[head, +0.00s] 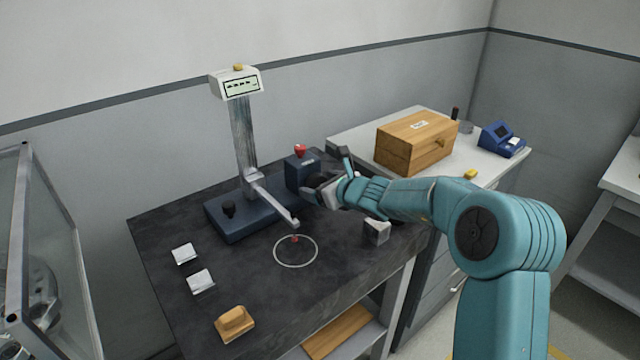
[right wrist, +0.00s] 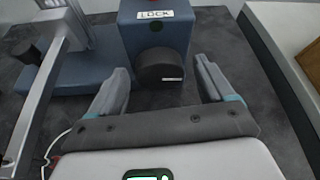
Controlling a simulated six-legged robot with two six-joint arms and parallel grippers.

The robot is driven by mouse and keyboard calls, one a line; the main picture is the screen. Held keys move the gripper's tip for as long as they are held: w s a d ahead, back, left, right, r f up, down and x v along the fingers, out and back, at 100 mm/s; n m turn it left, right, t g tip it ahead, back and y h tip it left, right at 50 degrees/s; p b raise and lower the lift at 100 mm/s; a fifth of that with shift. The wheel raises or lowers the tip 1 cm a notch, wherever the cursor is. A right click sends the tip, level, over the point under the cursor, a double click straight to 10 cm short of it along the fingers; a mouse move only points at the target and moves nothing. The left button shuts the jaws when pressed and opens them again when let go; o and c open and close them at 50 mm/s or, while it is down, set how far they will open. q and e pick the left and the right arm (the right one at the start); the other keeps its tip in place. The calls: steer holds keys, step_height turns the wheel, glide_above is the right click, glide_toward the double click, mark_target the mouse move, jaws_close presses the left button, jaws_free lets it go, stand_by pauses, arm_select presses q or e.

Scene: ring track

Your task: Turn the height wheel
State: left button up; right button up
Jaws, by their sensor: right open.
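A dark round wheel (right wrist: 160,68) with a short white mark sits on the front of a blue box labelled LOCK (right wrist: 150,36). It is most likely the height wheel. My right gripper (head: 326,178) is open in front of the box. In the right wrist view its fingers (right wrist: 161,82) stand apart on either side of the wheel, with visible gaps. The box (head: 299,172) has a red knob (head: 300,149) on top and stands at the right of the height gauge's blue base (head: 238,225). In the head view my gripper partly hides the wheel. My left gripper is out of view.
The gauge's column (head: 243,140) carries a display (head: 240,85), and its arm (head: 275,202) reaches over a ring mark (head: 295,251). Metal blocks (head: 200,281) and a wooden piece (head: 235,324) lie on the dark table. A wooden box (head: 412,145) stands on the bench behind.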

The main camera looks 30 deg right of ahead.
steer(key=shift+w+f, duration=0.1)
steer(key=shift+w, duration=0.2)
steer(key=c, duration=1)
steer(key=shift+p, duration=0.45)
steer(key=shift+c, duration=0.2)
steer(key=m+y+p, duration=0.1)
steer(key=m+p, duration=0.1)
steer(key=p, duration=0.2)
steer(key=m+y+p, duration=0.2)
steer(key=p, duration=0.3)
steer(key=shift+d+r, duration=0.15)
steer(key=shift+r, duration=0.05)
steer(key=shift+f+m+y+p, duration=0.25)
steer(key=shift+m+y+p, duration=0.45)
steer(key=shift+m+p, duration=0.55)
steer(key=o, duration=1)
